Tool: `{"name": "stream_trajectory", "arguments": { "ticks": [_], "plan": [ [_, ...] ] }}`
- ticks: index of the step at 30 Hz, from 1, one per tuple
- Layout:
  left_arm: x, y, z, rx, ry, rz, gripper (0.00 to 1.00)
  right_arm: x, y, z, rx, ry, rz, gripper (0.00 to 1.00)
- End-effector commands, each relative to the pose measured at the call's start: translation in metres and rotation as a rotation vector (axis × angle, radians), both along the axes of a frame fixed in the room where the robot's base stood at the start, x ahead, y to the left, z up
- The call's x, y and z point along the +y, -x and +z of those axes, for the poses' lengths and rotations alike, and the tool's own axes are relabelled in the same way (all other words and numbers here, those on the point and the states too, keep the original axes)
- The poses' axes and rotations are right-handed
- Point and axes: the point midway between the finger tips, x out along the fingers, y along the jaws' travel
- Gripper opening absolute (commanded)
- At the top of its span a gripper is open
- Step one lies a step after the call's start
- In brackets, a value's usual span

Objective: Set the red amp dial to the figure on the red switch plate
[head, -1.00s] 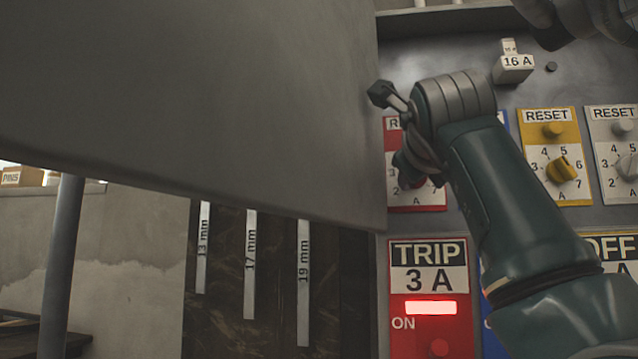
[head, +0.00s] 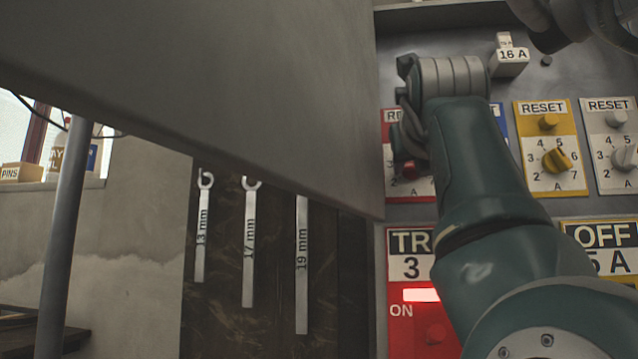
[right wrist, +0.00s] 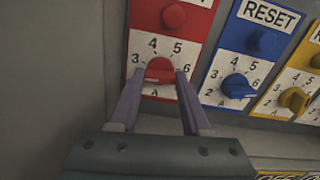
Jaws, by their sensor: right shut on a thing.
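The red amp dial (right wrist: 160,70) sits on a red plate with a white scale, in the right wrist view. My right gripper (right wrist: 160,78) is shut on this dial, a finger on each side. In the head view my right gripper (head: 407,150) covers most of the red dial (head: 410,171). Below, the red switch plate (head: 405,330) has a lit lamp and shows "3"; my arm hides part of its label. My left gripper is not in view.
Yellow (head: 557,160) and white (head: 624,158) dials stand to the right, with a blue dial (right wrist: 237,86) between red and yellow. A large grey panel (head: 200,90) fills the upper left of the head view. Spanners (head: 249,250) hang below it.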

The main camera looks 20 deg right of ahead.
Motion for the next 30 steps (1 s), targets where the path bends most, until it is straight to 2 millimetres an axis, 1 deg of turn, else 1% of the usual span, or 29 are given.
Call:
{"name": "stream_trajectory", "arguments": {
  "ticks": [1, 6, 15, 30],
  "plan": [
    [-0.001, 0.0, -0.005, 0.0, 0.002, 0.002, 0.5, 0.0, 0.0, -0.002, -0.022, -0.037, 0.001, 0.0],
    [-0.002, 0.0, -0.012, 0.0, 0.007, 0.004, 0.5, 0.0, 0.0, -0.002, -0.09, -0.148, 0.002, 0.0],
    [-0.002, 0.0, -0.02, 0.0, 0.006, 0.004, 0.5, 0.0, -0.001, -0.001, -0.167, -0.275, 0.001, 0.0],
    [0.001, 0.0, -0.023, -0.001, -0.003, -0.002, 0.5, 0.0, 0.0, 0.0, -0.194, -0.318, -0.001, 0.0]
  ]
}}
